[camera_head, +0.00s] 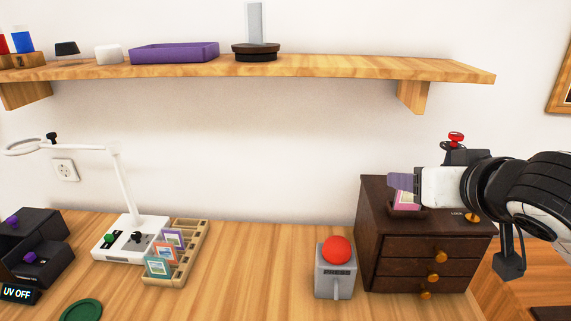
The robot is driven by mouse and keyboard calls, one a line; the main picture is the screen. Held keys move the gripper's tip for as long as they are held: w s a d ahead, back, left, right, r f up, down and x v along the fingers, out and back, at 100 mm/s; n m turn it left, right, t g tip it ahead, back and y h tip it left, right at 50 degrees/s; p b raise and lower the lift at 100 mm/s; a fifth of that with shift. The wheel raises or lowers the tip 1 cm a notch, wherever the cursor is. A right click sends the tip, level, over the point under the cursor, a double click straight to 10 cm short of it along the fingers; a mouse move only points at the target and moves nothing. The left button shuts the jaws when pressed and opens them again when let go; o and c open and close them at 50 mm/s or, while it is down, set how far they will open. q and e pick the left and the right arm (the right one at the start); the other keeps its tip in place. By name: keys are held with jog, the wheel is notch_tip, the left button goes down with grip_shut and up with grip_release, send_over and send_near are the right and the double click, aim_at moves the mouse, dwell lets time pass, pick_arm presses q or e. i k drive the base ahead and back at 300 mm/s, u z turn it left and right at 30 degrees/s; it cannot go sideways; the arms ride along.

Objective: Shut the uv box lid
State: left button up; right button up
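The UV box (40,262) is a black unit at the far left of the table, cut off by the picture edge. A small display in front of it reads "UV OFF". Two dark parts with purple knobs show there; I cannot tell for sure which is the lid or how far it stands open. My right gripper (402,183) comes in from the right above the dark drawer cabinet, far from the UV box. Its fingertips are at a pink framed item (407,201) in a dark holder on the cabinet; I cannot tell whether they grip it. My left gripper is out of view.
A white lamp (127,238) and a wooden rack (180,262) with several small framed prints stand beside the UV box. A green disc (81,310) lies in front. A grey device with a red dome (337,250) stands by the cabinet (410,252). A shelf (330,68) runs above. The table's middle is clear.

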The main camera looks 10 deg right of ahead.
aim_at(26, 220)
jog(key=u, duration=1.15)
